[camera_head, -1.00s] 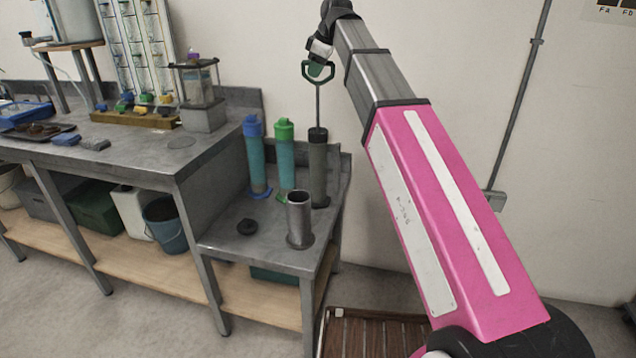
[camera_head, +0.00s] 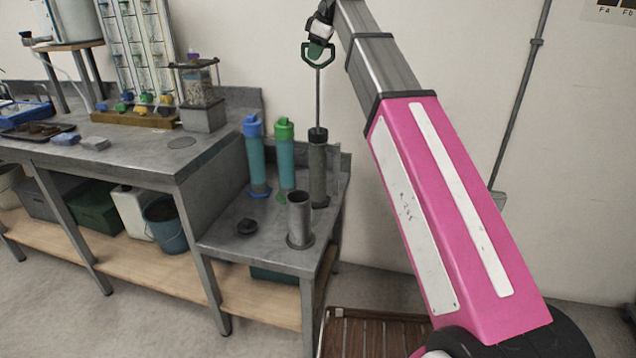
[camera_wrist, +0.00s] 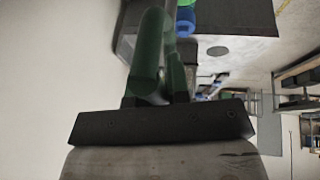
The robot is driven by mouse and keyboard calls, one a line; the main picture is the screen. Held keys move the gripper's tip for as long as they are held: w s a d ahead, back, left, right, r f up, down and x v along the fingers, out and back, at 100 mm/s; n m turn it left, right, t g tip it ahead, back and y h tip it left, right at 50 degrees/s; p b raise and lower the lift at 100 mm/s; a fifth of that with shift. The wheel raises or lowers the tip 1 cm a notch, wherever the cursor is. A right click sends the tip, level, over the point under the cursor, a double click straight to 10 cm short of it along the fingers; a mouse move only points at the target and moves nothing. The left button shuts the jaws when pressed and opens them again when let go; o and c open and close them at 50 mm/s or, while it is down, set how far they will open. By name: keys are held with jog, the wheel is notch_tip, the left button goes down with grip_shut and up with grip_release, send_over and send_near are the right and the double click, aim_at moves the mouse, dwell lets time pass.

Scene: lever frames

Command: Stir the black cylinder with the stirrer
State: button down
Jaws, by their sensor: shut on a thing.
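The rod runs down into the black-capped cylinder (camera_head: 318,170), which stands upright at the back right of the low table. The rod's lower end is hidden inside it.
A blue-capped cylinder (camera_head: 256,160) and a green-capped cylinder (camera_head: 285,160) stand left of the black one. An open metal tube (camera_head: 300,220) and a black cap (camera_head: 247,227) are in front on the low table (camera_head: 265,245). A higher bench (camera_head: 130,155) adjoins at left.

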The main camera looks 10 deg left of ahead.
jog(key=shift+r, duration=2.5)
jog(key=shift+r, duration=0.65)
jog(key=shift+r, duration=1)
